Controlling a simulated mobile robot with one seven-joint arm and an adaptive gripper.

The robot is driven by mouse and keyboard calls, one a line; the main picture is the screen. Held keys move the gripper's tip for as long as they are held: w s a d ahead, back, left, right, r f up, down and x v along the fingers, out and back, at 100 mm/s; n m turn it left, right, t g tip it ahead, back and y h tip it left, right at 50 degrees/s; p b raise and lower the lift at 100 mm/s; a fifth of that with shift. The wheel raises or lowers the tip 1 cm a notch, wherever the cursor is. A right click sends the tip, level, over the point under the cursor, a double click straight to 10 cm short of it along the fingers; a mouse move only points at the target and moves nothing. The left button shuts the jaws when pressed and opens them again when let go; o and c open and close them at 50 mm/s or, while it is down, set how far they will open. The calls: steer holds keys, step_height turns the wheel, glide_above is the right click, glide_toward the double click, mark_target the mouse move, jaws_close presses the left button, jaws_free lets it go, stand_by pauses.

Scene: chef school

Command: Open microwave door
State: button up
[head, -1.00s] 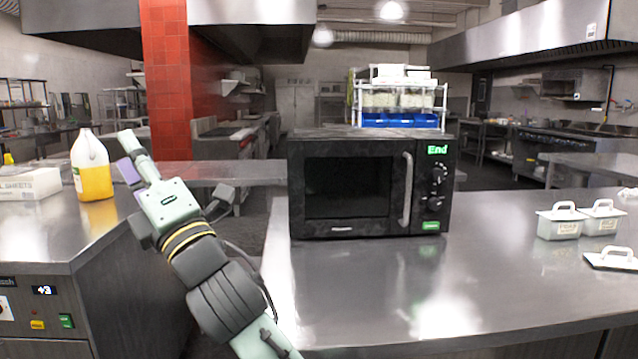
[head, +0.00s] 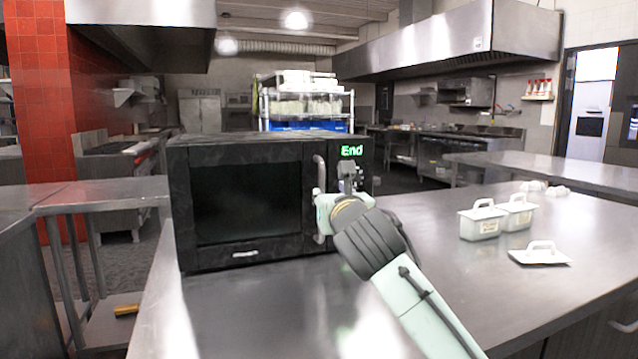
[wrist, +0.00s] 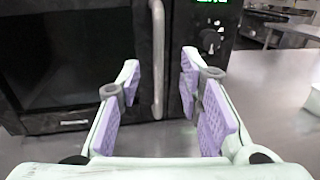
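The black microwave (head: 245,200) stands on the steel counter with its door closed and a green "End" on its display. Its vertical silver handle (head: 319,172) is on the right side of the door. My gripper (head: 347,182) is at the front of the microwave, over the handle and control side. In the wrist view my gripper (wrist: 160,92) is open, with purple pads on both fingers. The handle (wrist: 158,60) shows between the fingers, nearer the left one, and ahead of them. I see no contact with it. Part of the control panel is hidden behind my gripper in the head view.
White lidded containers (head: 482,222) and a loose white lid (head: 540,253) lie to the right on the counter (head: 270,310). The counter in front of the microwave is clear. A rack with blue bins (head: 305,126) stands behind it.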

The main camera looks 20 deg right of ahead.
mark_target(322, 184)
steer(key=w, duration=0.3)
steer(key=w+d+p, duration=0.1)
steer(key=w, duration=0.2)
steer(key=w+p, duration=0.1)
steer(key=w, duration=0.2)
steer(key=shift+w+d+r, duration=0.1)
steer(key=shift+w+d, duration=0.1)
steer(key=shift+w, duration=0.15)
steer(key=shift+c, duration=0.2)
jaws_close()
